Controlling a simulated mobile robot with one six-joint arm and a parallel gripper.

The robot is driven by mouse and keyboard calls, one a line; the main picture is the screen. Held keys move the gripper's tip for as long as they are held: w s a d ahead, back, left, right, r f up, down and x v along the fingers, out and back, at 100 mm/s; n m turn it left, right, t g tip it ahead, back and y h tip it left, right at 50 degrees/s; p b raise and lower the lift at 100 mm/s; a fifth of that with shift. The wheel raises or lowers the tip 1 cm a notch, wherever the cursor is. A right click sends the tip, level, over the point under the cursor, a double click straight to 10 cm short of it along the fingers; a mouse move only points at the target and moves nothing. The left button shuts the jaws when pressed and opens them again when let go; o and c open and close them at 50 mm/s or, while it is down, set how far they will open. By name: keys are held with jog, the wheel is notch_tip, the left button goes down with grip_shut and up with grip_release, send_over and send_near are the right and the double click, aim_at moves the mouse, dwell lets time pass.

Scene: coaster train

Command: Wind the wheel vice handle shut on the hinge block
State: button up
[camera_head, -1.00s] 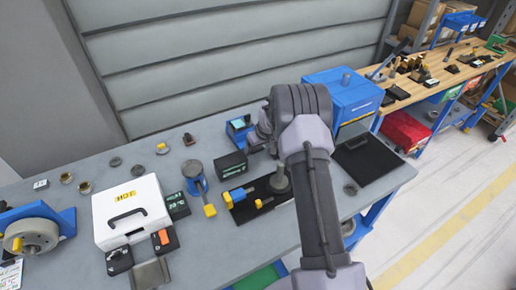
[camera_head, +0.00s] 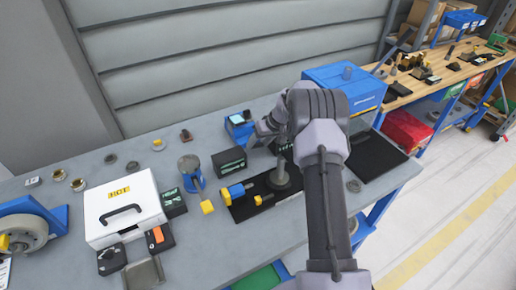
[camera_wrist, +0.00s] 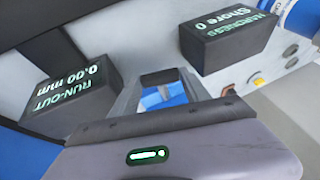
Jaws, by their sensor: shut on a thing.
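My gripper (camera_wrist: 166,84) is shut on a small grey piece in the wrist view; a blue surface shows past it, and the piece is too cropped to name surely. In the head view my gripper (camera_head: 264,131) is above the back of the bench, partly hidden by my own wrist. A grey wheel in a blue frame (camera_head: 28,235), with a yellow knob, stands at the far left of the bench, well away from my gripper; it looks like the wheel vice. I cannot make out the hinge block for certain.
A black run-out readout (camera_wrist: 75,100) and a black hardness readout (camera_wrist: 228,42) flank my fingers. A dark plate (camera_head: 245,210) with a blue-and-yellow part and a grey post (camera_head: 281,172) lies below. A white case (camera_head: 122,212) and a blue box (camera_head: 345,86) also stand on the bench.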

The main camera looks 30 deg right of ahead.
jog(key=o, duration=1.4)
jog(key=shift+r+p, duration=0.1)
jog(key=shift+p, duration=0.35)
